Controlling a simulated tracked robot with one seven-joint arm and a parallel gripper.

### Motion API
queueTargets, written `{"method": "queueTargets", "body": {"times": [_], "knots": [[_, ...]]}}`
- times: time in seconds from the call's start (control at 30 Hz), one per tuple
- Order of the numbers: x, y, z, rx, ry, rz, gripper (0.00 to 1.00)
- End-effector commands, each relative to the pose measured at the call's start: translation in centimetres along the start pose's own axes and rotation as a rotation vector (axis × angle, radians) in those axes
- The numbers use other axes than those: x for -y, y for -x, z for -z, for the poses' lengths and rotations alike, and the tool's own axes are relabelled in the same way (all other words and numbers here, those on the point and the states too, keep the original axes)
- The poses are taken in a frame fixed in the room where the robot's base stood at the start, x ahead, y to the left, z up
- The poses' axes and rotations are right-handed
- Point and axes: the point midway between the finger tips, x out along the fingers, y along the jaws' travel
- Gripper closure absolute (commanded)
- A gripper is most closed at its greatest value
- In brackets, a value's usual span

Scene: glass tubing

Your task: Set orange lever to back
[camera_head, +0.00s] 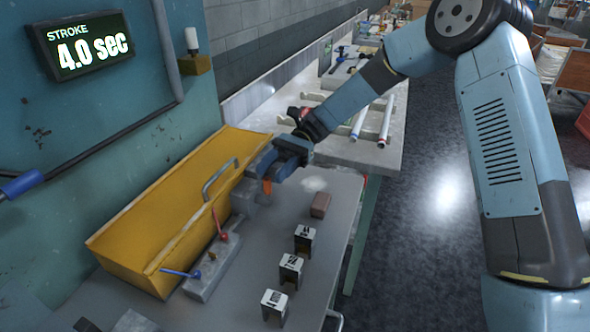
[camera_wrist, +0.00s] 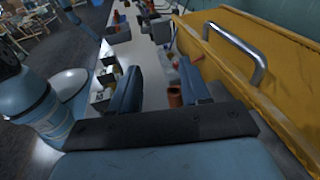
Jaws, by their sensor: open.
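The orange lever (camera_head: 267,187) shows only in part in the head view, at the far end of a grey lever block (camera_head: 213,270) in front of a yellow housing (camera_head: 170,210). My gripper (camera_head: 258,190) is right at it and hides most of its surroundings. In the wrist view my gripper (camera_wrist: 160,85) is open, with the orange lever (camera_wrist: 174,97) between its two fingers, nearer the right one. I cannot tell whether a finger touches it. A red lever (camera_head: 216,222) and a blue lever (camera_head: 180,273) stand nearer on the same block.
The housing has a metal handle (camera_head: 218,178) close to my gripper. Several small black-and-white blocks (camera_head: 291,270) and a brown block (camera_head: 320,204) stand on the grey bench to the right. A display (camera_head: 80,45) on the wall reads "STROKE 4.0 sec".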

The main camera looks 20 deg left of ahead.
Motion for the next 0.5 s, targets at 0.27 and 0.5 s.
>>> {"method": "queueTargets", "body": {"times": [0.27,0.5], "knots": [[-2.5,-1.1,-3.9,-0.002,0.0,0.001,0.54],[-5.5,-2.8,-6.0,-0.001,-0.002,-0.001,0.54]]}}
